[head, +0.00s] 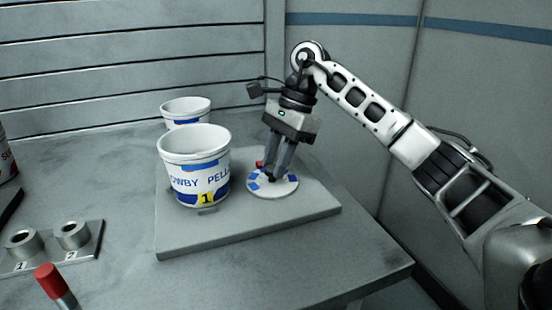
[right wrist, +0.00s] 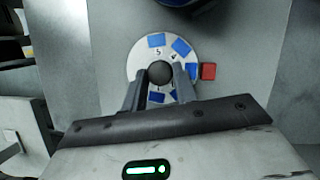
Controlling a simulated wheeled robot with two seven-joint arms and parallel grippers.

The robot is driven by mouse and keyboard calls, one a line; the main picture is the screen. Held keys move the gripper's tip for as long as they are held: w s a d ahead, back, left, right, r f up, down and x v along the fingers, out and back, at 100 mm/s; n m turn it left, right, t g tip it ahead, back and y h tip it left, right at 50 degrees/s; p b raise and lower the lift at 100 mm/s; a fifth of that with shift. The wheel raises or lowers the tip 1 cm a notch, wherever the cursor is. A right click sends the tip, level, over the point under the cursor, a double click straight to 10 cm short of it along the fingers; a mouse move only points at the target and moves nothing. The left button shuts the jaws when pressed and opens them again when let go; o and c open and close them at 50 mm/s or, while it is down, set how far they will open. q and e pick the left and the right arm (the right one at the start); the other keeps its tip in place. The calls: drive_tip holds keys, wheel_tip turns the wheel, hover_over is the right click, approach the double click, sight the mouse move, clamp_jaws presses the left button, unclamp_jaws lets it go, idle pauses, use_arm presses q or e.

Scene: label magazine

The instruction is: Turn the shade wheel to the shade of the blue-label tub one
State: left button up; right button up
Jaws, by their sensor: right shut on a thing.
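The blue-label tub one (head: 195,150) stands on a raised grey board, with a blue label and a yellow tag reading 1. The shade wheel (head: 286,187) is a white disc with blue patches, flat on the board to the right of the tub. In the right wrist view the wheel (right wrist: 138,59) shows numbers, 5 and 4 among them, and a dark round knob (right wrist: 160,72) at its centre. A red block (right wrist: 208,71) sits beside its rim, close to a blue patch. My right gripper (head: 272,176) points down, shut on the knob. My left gripper is not in view.
A second white tub (head: 185,107) stands behind tub one. A holder plate (head: 85,245) with two metal cups, marked 1 and 2, lies at left, with a red-capped stick (head: 48,277) before it. The table's front right is clear.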

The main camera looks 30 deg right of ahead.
drive_tip(key=shift+m, duration=0.3)
drive_tip(key=m, duration=0.1)
drive_tip(key=m+t, duration=0.1)
drive_tip(key=m, duration=0.1)
drive_tip(key=m+t, duration=0.1)
drive_tip(key=m, duration=0.1)
drive_tip(key=shift+s+h, duration=0.25)
drive_tip(key=shift+h, duration=0.05)
drive_tip(key=m+t, duration=0.1)
drive_tip(key=m, duration=0.1)
drive_tip(key=m+h, duration=0.1)
drive_tip(key=m, duration=0.1)
drive_tip(key=shift+s+a+m+t, duration=0.15)
drive_tip(key=shift+a+m+t, duration=0.05)
drive_tip(key=shift+m+t, duration=0.2)
drive_tip(key=m+h, duration=0.1)
drive_tip(key=m, duration=0.1)
drive_tip(key=m+h, duration=0.1)
drive_tip(key=m, duration=0.2)
drive_tip(key=shift+a+t, duration=0.2)
drive_tip(key=shift+t, duration=0.2)
drive_tip(key=m+h, duration=0.1)
drive_tip(key=m, duration=0.3)
drive_tip(key=shift+a, duration=0.1)
drive_tip(key=shift+h, duration=0.3)
drive_tip(key=shift+m, duration=0.4)
drive_tip(key=o, duration=1)
drive_tip(key=shift+c, duration=0.2)
